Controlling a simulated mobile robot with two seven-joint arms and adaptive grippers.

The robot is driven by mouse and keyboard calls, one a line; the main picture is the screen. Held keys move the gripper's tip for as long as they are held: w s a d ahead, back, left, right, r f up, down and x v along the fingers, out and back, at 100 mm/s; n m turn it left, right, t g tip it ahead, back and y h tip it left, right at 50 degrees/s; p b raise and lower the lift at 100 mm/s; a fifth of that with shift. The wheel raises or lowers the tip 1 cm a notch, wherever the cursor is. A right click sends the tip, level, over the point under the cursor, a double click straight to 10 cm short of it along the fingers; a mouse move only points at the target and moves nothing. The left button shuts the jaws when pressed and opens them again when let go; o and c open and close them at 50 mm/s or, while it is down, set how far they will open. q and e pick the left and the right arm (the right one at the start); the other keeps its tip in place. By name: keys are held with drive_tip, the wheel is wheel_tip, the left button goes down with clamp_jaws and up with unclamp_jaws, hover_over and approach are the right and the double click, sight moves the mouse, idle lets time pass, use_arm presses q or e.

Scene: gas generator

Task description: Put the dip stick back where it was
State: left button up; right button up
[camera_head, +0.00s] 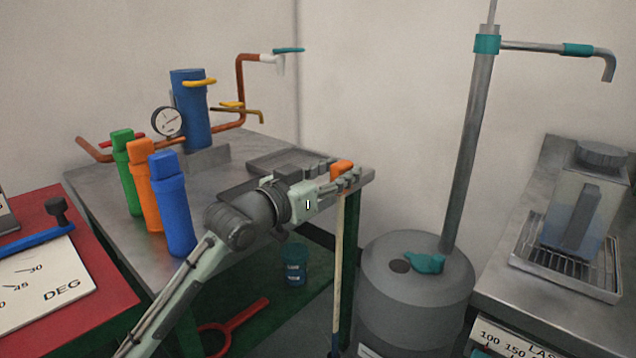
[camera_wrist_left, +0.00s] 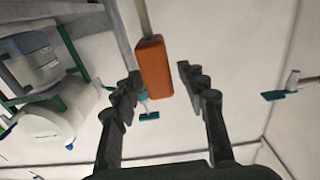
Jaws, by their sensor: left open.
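The dip stick has an orange block handle (camera_head: 342,166) and a long pale rod (camera_head: 338,265) that hangs down beside the steel table's right corner. Its lower end is dark and near the bottom edge of the head view. My left gripper (camera_head: 336,178) is open at the handle. In the left wrist view the orange handle (camera_wrist_left: 153,67) sits between the tips of my left gripper (camera_wrist_left: 158,82), closer to the left finger, with a gap to the right finger. I cannot tell whether the left finger touches it. The grey drum (camera_head: 390,300) has a dark round hole (camera_head: 400,265) in its top.
A steel table (camera_head: 110,185) bears green (camera_head: 127,170), orange (camera_head: 145,185) and blue (camera_head: 174,205) cylinders along its left side. A tall pipe (camera_head: 467,150) rises from the drum. A clear container (camera_head: 588,200) stands on a rack at right.

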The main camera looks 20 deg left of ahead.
use_arm(q)
drive_tip(key=v, duration=0.7)
drive_tip(key=s+a+f+n+g+y, duration=0.1)
drive_tip(key=s+a+f+g+y, duration=0.1)
drive_tip(key=f, duration=0.7)
drive_tip(key=s+a+f+g+y, duration=0.1)
drive_tip(key=f+g, duration=0.1)
drive_tip(key=f, duration=0.7)
drive_tip(key=s+a+f+n+g+y, duration=0.1)
drive_tip(key=s+a+f+g+y, duration=0.1)
drive_tip(key=f, duration=0.7)
drive_tip(key=s+f+g+y, duration=0.2)
drive_tip(key=s+f+g, duration=0.6)
drive_tip(key=s+f, duration=1.3)
wheel_tip(320, 180, down, 3)
drive_tip(key=shift+s+a+f+y+b, duration=0.1)
drive_tip(key=shift+s+a+y+b, duration=0.05)
drive_tip(key=shift+s+y+b, duration=0.15)
use_arm(e)
drive_tip(key=shift+w+r, duration=0.2)
drive_tip(key=shift+r, duration=0.9)
use_arm(q)
drive_tip(key=shift+w, duration=0.1)
